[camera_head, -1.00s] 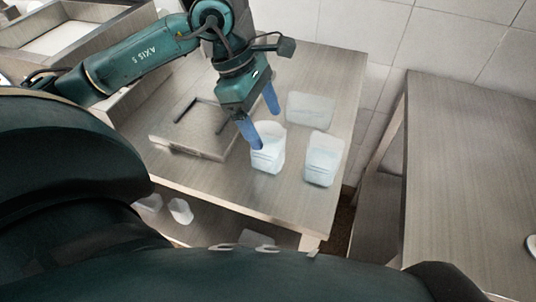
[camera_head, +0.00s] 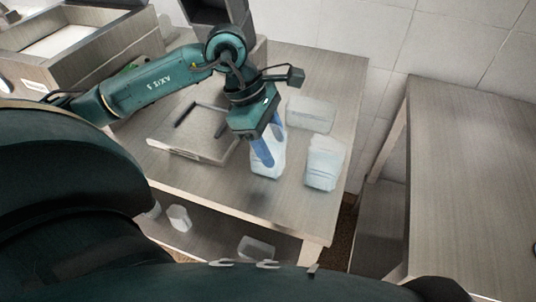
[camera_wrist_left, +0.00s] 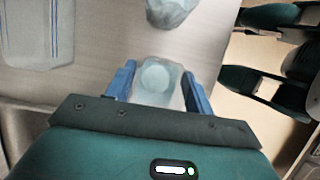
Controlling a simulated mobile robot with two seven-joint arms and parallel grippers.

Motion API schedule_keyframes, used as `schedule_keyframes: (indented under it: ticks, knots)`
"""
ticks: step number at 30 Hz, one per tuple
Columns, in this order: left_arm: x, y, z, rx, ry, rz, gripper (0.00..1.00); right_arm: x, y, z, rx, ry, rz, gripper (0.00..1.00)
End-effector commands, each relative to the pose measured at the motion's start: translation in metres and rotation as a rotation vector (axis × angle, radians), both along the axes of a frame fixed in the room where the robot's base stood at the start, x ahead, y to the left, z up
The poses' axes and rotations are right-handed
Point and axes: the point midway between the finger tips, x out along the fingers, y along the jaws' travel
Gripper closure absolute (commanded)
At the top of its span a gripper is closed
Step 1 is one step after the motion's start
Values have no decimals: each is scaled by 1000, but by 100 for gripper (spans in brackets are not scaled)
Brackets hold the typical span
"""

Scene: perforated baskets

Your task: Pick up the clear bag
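A clear, pale bag (camera_head: 270,163) stands on the wooden table, partly hidden by my left gripper. My left gripper (camera_head: 268,136) points down over it with its blue fingers apart. In the left wrist view the clear bag (camera_wrist_left: 156,82) lies between the two fingertips of the gripper (camera_wrist_left: 160,82), one on each side; a narrow gap shows at the left finger, and contact at the right one cannot be told. A second similar bag (camera_head: 325,163) stands to the right. A clear flat-sided container (camera_head: 311,113) is behind. My right gripper is not in view.
A shallow wooden tray (camera_head: 190,152) is left of the gripper on the table (camera_head: 225,190). Clear containers (camera_head: 178,217) sit on the shelf below. A second table (camera_head: 470,170) stands to the right past a gap. A tiled wall bounds the back.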

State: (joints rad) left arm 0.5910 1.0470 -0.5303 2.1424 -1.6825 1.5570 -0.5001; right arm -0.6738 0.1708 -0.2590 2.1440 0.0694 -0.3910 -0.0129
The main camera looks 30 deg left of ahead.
Motion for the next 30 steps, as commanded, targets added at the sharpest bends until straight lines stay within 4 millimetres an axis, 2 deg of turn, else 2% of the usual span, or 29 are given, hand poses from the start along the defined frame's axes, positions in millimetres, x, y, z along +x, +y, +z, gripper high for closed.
schedule_keyframes:
  ticks: [1,9,17,20,30]
  knots:
    - [0,0,0,0,0,0,54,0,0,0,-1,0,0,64]
    - [0,0,1,0,-1,0,74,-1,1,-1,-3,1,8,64]
    - [1,0,4,-1,-4,0,74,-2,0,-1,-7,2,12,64]
    - [1,0,17,0,-7,0,74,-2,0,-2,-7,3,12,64]
    - [1,0,83,-2,-6,-1,74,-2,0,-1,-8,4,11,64]
